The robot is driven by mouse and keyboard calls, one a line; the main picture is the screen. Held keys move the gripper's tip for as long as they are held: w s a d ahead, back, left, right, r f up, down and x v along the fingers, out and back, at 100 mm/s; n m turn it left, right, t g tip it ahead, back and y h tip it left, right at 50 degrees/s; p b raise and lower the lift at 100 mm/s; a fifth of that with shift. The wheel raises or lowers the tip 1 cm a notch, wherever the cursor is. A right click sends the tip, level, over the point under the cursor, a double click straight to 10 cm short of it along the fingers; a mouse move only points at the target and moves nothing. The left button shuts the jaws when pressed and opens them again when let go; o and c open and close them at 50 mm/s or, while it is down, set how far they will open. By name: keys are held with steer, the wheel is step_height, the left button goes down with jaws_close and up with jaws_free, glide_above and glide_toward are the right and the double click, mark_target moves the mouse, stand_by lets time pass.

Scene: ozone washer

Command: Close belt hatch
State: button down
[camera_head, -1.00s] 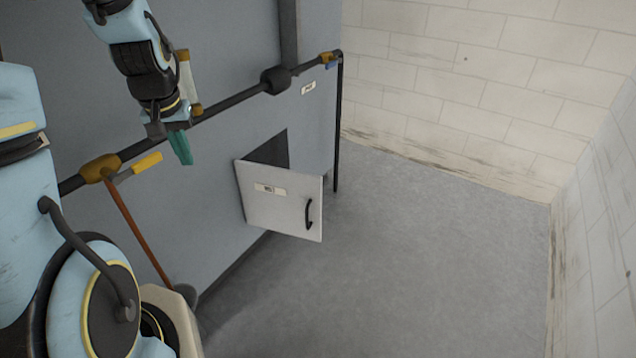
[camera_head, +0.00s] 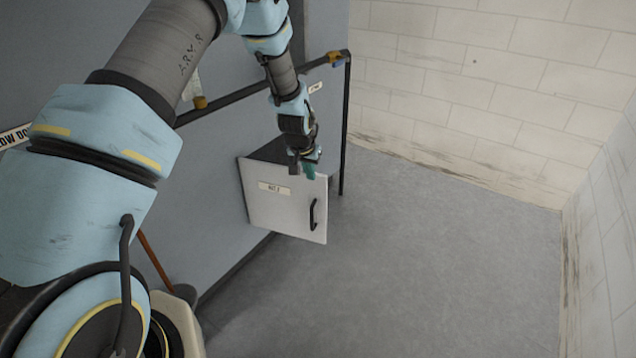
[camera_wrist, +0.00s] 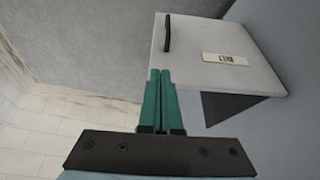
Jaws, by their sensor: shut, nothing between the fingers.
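The belt hatch (camera_head: 280,212) is a light grey square door with a black handle (camera_head: 312,214) and a small label. It stands swung open from the grey-blue machine wall, with a dark opening behind its top edge. My gripper (camera_head: 302,170) is in front of the hatch's upper edge in the head view, its green fingers shut and empty. In the wrist view the green fingers (camera_wrist: 161,75) are together and point toward the hatch (camera_wrist: 215,50), overlapping its edge in the picture. I cannot tell whether they touch it. The handle (camera_wrist: 167,33) lies beyond the fingertips.
A black pipe rail (camera_head: 240,95) runs along the machine wall above the hatch, with a vertical post (camera_head: 345,130) right of it. A pale tiled wall (camera_head: 480,90) stands behind. The grey floor (camera_head: 430,260) right of the hatch is clear.

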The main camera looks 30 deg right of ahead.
mark_target(318, 181)
steer(key=x, duration=0.3)
steer(key=w+d+p+x, duration=0.1)
steer(key=x, duration=0.2)
steer(key=r+x, duration=0.1)
steer(key=x, duration=0.2)
steer(key=shift+w+d+f+p, duration=0.35)
steer(key=shift+w+f+p, duration=0.05)
steer(key=shift+w+d, duration=0.45)
steer(key=shift+d, duration=0.1)
